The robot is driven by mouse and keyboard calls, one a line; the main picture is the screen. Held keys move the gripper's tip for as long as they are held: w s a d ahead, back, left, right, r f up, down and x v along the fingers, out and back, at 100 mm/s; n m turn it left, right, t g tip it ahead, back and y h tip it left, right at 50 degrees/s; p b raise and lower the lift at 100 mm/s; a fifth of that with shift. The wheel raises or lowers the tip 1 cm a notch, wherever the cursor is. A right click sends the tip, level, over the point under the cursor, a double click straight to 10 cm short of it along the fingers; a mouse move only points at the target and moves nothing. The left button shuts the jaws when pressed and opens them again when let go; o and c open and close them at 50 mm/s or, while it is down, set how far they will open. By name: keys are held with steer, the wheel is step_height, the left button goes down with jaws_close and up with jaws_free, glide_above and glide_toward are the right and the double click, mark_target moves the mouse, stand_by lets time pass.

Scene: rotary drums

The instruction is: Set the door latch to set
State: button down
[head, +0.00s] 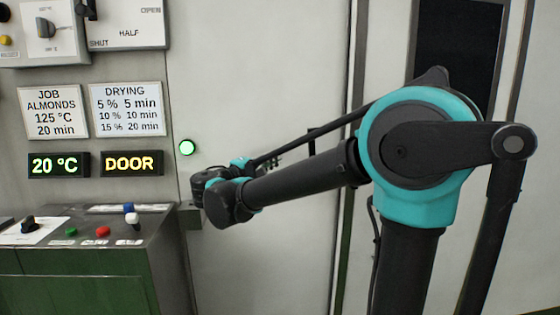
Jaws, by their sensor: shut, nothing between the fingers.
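A tall pale door panel (270,60) fills the middle of the head view. A small dark bar (311,141) stands out on it behind my arm. It may be the door latch, but its setting cannot be read, as my arm covers part of it. My gripper (275,163) shows only as a small dark shape beyond my arm's teal wrist, left of and slightly below the bar. Its fingertips are mostly hidden. It appears shut and empty, and I cannot tell whether it touches anything. The display (131,163) reads DOOR in yellow.
A green lamp (187,147) glows left of my arm. The control desk (90,265) with knobs and buttons stands lower left. A panel (126,25) marked OPEN, HALF, SHUT is upper left. The temperature display (58,165) reads 20 °C. Job and drying signs (126,109) hang above.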

steer(key=w+d, duration=0.5)
steer(key=d, duration=0.4)
steer(key=shift+w+d+r, duration=0.2)
steer(key=shift+w+r, duration=0.05)
steer(key=shift+r, duration=0.15)
steer(key=shift+d+r+m, duration=0.15)
steer(key=shift+d+m, duration=0.15)
steer(key=shift+d, duration=0.1)
